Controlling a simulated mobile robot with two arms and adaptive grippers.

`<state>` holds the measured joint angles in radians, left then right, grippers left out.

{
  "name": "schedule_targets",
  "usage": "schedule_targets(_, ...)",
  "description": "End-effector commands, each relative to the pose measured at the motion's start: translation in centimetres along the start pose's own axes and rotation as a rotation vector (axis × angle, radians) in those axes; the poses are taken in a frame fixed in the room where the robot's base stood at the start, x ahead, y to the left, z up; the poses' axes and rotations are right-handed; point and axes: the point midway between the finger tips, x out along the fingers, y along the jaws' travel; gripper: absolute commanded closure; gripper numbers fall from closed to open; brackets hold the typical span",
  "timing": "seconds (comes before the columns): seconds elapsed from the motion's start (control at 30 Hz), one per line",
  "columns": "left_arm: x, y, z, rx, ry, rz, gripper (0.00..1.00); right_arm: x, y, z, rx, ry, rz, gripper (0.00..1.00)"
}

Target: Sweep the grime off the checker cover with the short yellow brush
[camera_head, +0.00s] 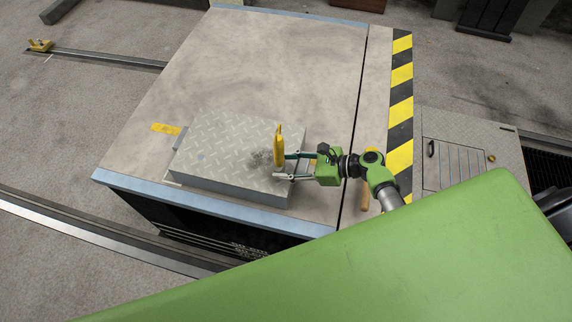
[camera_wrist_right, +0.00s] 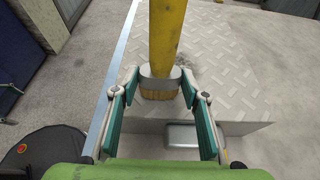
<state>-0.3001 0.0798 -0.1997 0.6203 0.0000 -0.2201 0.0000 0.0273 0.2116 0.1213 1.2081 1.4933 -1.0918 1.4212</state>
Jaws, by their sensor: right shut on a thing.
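The checker cover (camera_head: 222,150) is a grey tread-plate box on the worktop, and its top also shows in the right wrist view (camera_wrist_right: 225,75). A dark smudge of grime (camera_head: 259,159) lies on its right half; part of it shows beside the brush in the wrist view (camera_wrist_right: 187,68). My right gripper (camera_head: 281,166) is shut on the short yellow brush (camera_head: 279,146), which stands roughly upright over the cover's right end, next to the grime. In the wrist view the brush (camera_wrist_right: 165,45) has a grey collar and tan bristles between the fingers. I cannot tell whether the bristles touch the cover. My left gripper is not in view.
The worktop (camera_head: 290,60) has blue edges and much bare room behind the cover. A yellow tag (camera_head: 165,128) lies left of the cover. A black and yellow striped strip (camera_head: 400,100) runs along the right side. A wooden handle (camera_head: 365,196) shows near my right arm.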

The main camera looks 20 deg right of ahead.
Motion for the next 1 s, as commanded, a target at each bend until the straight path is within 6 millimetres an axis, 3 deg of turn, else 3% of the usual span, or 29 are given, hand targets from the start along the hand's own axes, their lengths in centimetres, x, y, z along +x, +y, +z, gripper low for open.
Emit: schedule_targets(1.0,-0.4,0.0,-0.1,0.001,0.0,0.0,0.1,4.1,0.1,1.6,0.0,0.002,0.002,0.81)
